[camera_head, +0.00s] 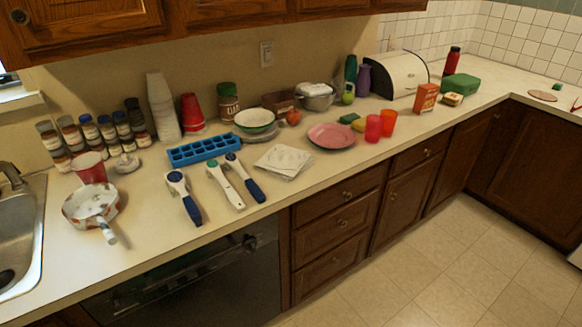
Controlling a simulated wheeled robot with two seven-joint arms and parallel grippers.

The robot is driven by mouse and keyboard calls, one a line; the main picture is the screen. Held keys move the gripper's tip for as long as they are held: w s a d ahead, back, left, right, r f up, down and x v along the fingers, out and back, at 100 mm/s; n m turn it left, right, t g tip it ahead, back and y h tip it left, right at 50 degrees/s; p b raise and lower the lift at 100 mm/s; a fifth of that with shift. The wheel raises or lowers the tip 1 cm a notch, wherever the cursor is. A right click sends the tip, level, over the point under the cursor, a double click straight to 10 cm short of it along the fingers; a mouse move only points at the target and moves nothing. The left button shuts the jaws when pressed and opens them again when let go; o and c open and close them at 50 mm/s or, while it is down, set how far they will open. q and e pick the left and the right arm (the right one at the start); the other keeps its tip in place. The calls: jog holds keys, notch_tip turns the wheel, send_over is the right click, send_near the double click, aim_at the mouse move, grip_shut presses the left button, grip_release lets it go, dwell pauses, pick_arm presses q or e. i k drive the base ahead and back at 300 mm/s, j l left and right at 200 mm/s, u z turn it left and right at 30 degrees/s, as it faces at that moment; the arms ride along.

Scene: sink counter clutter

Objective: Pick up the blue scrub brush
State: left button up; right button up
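Three long-handled tools lie side by side on the counter, left of the middle of the head view. The left one (185,197) has a dark blue handle end and a round white and blue head. The middle one (225,185) is mostly white with a green spot at its head. The right one (245,178) has a dark blue handle end and a white neck. The blue scrub brush seems to be one of the two blue-handled tools; I cannot tell which. Neither of my grippers is in view.
A blue ice tray (205,150) lies just behind the tools. White papers (284,161) lie to their right, and a pan (91,204) stands left, by the sink (22,240). A pink plate (332,136) and red cups (381,125) stand farther right. The counter's front strip is clear.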

aim_at(176, 181)
jog(key=l+u, duration=0.1)
jog(key=l, duration=1.25)
jog(key=k, duration=0.1)
